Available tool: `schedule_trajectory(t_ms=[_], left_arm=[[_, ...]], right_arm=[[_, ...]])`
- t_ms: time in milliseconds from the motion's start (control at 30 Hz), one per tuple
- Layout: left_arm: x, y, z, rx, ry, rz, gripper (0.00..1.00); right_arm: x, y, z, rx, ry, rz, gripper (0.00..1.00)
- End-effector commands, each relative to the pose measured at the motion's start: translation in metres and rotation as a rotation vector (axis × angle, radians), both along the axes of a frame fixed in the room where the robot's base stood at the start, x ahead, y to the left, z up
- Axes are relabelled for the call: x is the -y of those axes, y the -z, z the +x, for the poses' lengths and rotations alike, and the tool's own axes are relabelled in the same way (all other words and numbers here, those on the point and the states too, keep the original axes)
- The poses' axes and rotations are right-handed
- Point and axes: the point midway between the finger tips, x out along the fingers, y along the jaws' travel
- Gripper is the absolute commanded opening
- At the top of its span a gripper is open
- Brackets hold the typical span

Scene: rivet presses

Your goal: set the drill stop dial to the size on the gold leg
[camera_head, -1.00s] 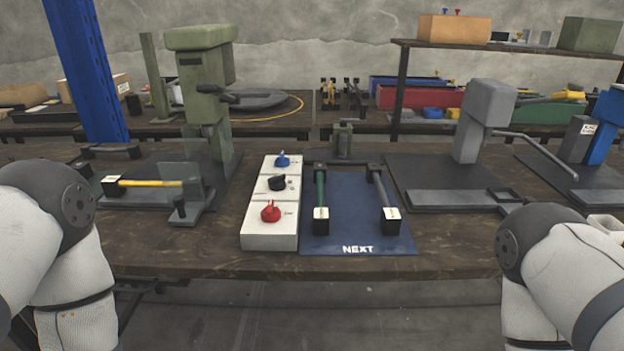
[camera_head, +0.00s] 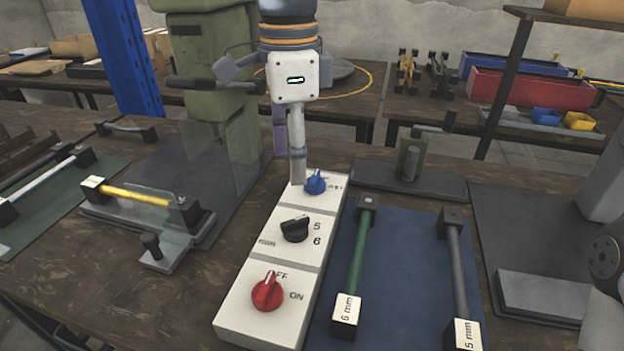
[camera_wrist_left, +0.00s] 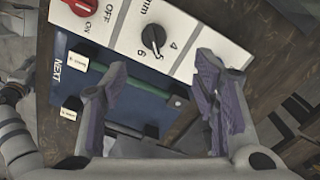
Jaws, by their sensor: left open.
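The drill stop dial is a black knob (camera_head: 295,229) on the middle section of a white control box (camera_head: 232,322), marked "mm", 5 and 6. My left gripper (camera_head: 289,165) is open above the box's far end, fingers down, near the blue knob (camera_head: 316,182). It also shows empty in the left wrist view (camera_wrist_left: 161,66).
A red ON/OFF knob (camera_head: 267,292) is on the box's near section. A blue mat (camera_head: 395,285) holds a green leg (camera_head: 358,250) labelled 6 mm and a grey leg (camera_head: 457,265) labelled 5 mm. A green press (camera_head: 213,70) stands behind the fixture.

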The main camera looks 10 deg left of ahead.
Motion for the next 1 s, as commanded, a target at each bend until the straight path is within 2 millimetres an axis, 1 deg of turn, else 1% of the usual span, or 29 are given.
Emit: schedule_trajectory(t_ms=[67,167,400,533,600,700,933,967,1000], left_arm=[[0.000,0.003,-0.001,-0.002,0.001,0.001,0.54],[0.000,0.019,-0.001,-0.005,0.002,0.001,0.54],[0.000,0.082,-0.002,-0.007,0.001,0.001,0.54],[0.000,0.106,-0.002,-0.004,0.001,0.001,0.54],[0.000,0.114,-0.002,-0.003,0.001,0.001,0.54],[0.000,0.120,-0.002,0.001,0.001,0.000,0.54],[0.000,0.120,-0.002,0.002,0.001,0.000,0.54],[0.000,0.120,-0.002,0.002,0.001,0.000,0.50],[0.000,0.120,-0.002,0.002,0.001,0.000,0.41]], right_arm=[[0.000,0.000,-0.001,-0.004,0.000,0.000,0.40],[0.000,0.000,-0.003,-0.008,0.000,0.000,0.40],[0.000,0.003,-0.006,-0.019,0.000,0.000,0.40],[0.000,0.005,-0.007,-0.023,0.000,0.000,0.40],[0.000,0.005,-0.007,-0.025,0.000,0.000,0.40],[0.000,0.005,-0.008,-0.025,0.000,0.000,0.40],[0.000,0.005,-0.007,-0.024,0.000,0.000,0.40],[0.000,0.005,-0.007,-0.024,0.000,0.000,0.40],[0.000,0.005,-0.007,-0.024,0.000,0.000,0.40]])
